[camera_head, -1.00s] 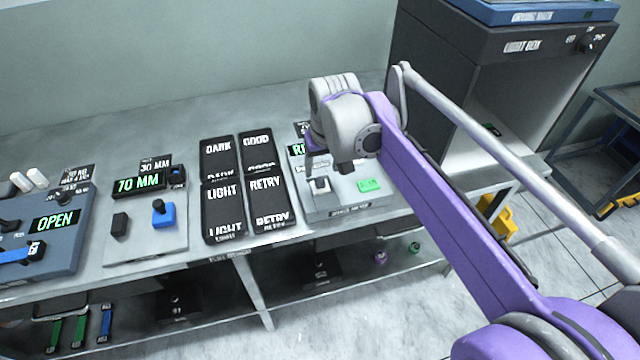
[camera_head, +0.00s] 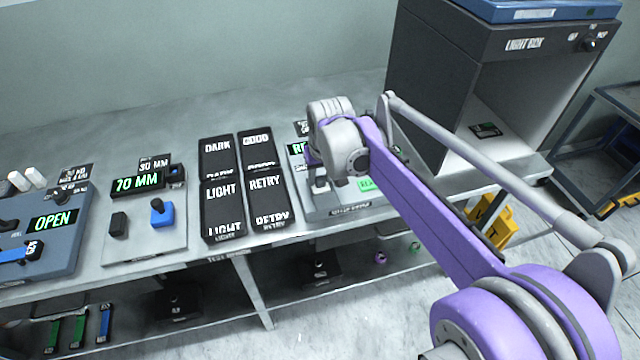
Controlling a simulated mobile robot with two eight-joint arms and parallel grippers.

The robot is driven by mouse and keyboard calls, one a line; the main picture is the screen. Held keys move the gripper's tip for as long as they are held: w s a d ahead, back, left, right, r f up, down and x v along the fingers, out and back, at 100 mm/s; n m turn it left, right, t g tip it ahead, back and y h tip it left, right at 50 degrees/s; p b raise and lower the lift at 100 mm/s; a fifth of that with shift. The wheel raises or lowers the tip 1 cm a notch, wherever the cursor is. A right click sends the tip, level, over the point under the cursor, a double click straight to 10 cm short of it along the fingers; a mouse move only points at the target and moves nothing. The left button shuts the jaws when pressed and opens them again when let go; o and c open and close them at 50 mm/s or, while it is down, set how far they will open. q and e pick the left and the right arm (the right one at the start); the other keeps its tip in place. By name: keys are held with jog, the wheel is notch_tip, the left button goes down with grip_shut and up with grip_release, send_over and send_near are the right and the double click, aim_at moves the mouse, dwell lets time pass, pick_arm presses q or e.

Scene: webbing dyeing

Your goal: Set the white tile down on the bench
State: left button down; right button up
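My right arm comes in from the right, and its wrist and gripper (camera_head: 336,178) are over the grey instrument (camera_head: 345,210) with green displays near the bench's front edge. The wrist covers the gripper's fingers, so I cannot tell whether they are open or shut, or whether they hold anything. I cannot make out the white tile in this view; it may be hidden behind my wrist. The bench (camera_head: 100,150) is a long grey metal surface along the wall. My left gripper is not in view.
Black trays (camera_head: 219,205) marked DARK, LIGHT, GOOD and RETRY lie left of the instrument. A 70 MM panel (camera_head: 145,228) and an OPEN device (camera_head: 60,245) stand further left. A light box (camera_head: 480,60) stands at right. The bench behind the trays is clear.

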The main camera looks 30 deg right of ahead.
grip_shut()
jog(key=shift+r, duration=0.1)
